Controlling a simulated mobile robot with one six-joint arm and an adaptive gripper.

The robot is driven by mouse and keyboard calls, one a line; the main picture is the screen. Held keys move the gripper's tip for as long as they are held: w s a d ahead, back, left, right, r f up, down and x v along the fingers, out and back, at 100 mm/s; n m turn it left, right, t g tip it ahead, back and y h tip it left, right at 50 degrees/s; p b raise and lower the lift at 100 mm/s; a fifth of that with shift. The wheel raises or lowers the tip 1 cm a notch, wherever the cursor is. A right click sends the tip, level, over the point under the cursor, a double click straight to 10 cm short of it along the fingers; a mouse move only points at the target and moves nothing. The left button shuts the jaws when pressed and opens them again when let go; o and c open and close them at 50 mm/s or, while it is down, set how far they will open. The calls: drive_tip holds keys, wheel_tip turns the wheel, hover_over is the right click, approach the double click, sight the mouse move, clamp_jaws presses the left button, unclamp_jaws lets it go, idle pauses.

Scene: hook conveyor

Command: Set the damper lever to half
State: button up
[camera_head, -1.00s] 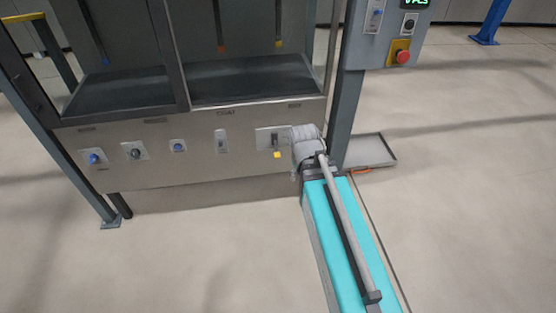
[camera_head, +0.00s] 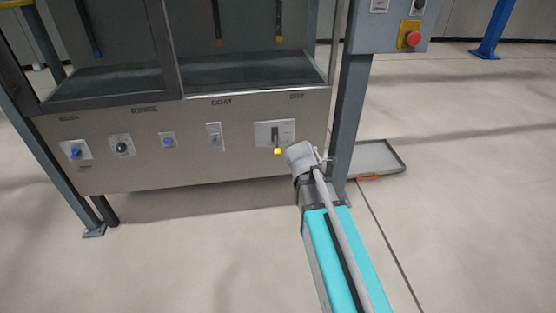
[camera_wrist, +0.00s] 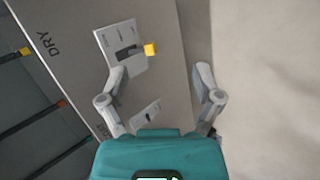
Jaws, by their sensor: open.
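The damper lever has a dark shaft and a yellow knob (camera_head: 277,152). It comes out of a light grey plate (camera_head: 262,129) at the right end of the front panel, under the lettering "DRY". In the wrist view the knob (camera_wrist: 151,49) sits at the edge of the plate (camera_wrist: 105,38), ahead of my fingers. The plate's small markings are too blurred to read, so I cannot tell the lever's setting. My gripper (camera_wrist: 160,75) is open and empty, its fingers spread either side of the knob's line but not touching it.
Left of the lever, the panel (camera_head: 215,175) carries a small switch (camera_head: 215,136) and several knobs. A grey post (camera_head: 347,120) stands just right of my wrist, with a control box and red button (camera_head: 413,39) above. A shallow tray (camera_head: 388,158) lies behind the post.

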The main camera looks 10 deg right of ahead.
drive_tip(key=w+f+n+t+b, duration=0.5)
drive_tip(key=w+f+n+b, duration=0.3)
drive_tip(key=b, duration=0.5)
drive_tip(key=n+t+y+b, duration=0.4)
drive_tip(key=n+b, duration=0.9)
drive_tip(key=b, duration=0.1)
approach(278, 150)
drive_tip(key=s, duration=0.3)
drive_tip(key=shift+s+a+f, duration=0.1)
drive_tip(key=shift+a, duration=0.1)
drive_tip(key=w, duration=1.4)
drive_tip(key=shift+s, duration=0.1)
clamp_jaws()
